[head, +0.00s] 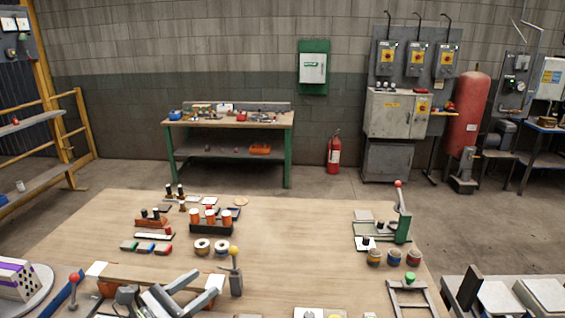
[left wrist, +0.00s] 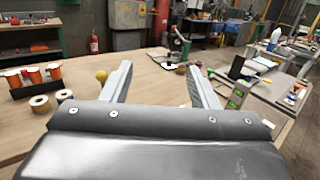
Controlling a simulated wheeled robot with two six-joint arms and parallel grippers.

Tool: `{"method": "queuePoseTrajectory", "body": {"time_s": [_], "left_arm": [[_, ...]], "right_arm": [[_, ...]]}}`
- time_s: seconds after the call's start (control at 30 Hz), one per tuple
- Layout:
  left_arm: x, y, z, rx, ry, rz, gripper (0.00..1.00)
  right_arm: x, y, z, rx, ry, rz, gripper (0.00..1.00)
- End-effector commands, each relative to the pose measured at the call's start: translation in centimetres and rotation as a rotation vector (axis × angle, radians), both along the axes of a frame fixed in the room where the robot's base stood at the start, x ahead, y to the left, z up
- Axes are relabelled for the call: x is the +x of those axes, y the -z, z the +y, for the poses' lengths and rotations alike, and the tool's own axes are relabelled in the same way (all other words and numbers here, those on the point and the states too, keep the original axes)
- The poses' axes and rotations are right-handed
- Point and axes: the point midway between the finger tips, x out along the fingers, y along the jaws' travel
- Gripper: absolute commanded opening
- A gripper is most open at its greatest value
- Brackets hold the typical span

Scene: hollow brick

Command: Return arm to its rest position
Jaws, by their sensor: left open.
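My left gripper (head: 206,277) is low in the head view, at the near left part of the wooden workbench. Its two grey fingers are spread apart with nothing between them. The fingers also show in the left wrist view (left wrist: 160,70), empty and pointing out over the bench. A yellow-knobbed lever (head: 235,268) stands just right of the fingertips in the head view. A pale block with dark holes and purple bands (head: 15,281) sits on a grey round plate (head: 38,296) at the left edge, apart from the gripper. My right gripper is not in view.
The workbench (head: 300,240) is clear in its middle. Orange cylinders in a black holder (head: 211,227) and two tape rolls (head: 202,246) stand beyond the gripper. A green lever press (head: 402,225) and several small jars (head: 393,257) stand at the right. A red-knobbed lever (head: 74,283) is at near left.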

Motion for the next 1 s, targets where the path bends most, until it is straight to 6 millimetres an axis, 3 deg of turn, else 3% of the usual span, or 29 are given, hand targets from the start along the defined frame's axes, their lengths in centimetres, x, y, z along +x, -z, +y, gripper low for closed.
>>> {"method": "queuePoseTrajectory", "body": {"time_s": [0.2,0.33,0.43,0.57,0.73,0.87,1.0], "left_arm": [[-2.1,-4.2,4.8,-0.585,-0.204,0.041,0.54],[-3.6,-4.8,8.8,-0.939,-0.332,0.093,0.54],[-5.1,-4.0,12.1,-1.204,-0.438,0.146,0.54],[-7.5,-1.5,15.7,-1.544,-0.586,0.227,0.54],[-11.6,3.5,18.8,-1.960,-0.815,0.349,0.54],[-15.6,8.0,19.2,-2.247,-1.021,0.456,0.54],[-20.5,12.2,18.0,-2.494,-1.275,0.571,0.54]], "right_arm": [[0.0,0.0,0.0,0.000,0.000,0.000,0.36],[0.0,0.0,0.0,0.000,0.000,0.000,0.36],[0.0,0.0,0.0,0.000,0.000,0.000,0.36],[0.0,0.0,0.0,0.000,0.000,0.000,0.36],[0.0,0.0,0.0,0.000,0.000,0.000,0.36],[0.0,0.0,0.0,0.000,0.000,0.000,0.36],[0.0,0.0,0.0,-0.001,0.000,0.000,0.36]]}}
